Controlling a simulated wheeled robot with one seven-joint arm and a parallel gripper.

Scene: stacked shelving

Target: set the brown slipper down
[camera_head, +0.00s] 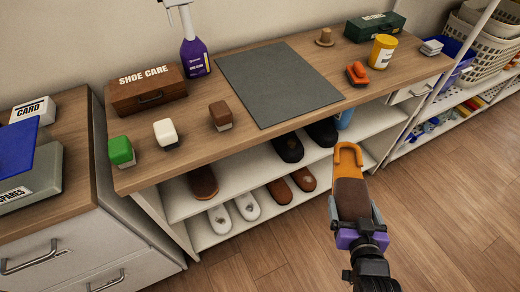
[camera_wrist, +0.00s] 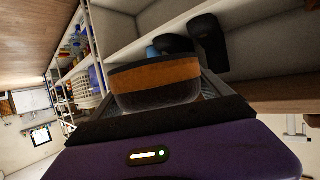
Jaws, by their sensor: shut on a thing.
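The brown slipper (camera_head: 352,190) is in my gripper (camera_head: 355,218), in the air in front of the shoe bench at the right. It has a dark brown part near the jaws and an orange-tan far end. In the wrist view the slipper (camera_wrist: 155,85) sits between the fingers, its orange-tan band facing the camera. A similar single brown slipper (camera_head: 203,182) lies at the left of the bench's upper shelf (camera_head: 240,178). A black pair (camera_head: 289,147) stands farther right on that shelf. The held slipper touches no shelf that I can see.
White slippers (camera_head: 220,218) and a reddish-brown pair (camera_head: 280,190) are on the lower shelf. The bench top holds a grey mat (camera_head: 278,82), brushes, a shoe care box (camera_head: 147,92) and a purple spray bottle (camera_head: 194,55). Upper-shelf space between brown and black slippers is clear.

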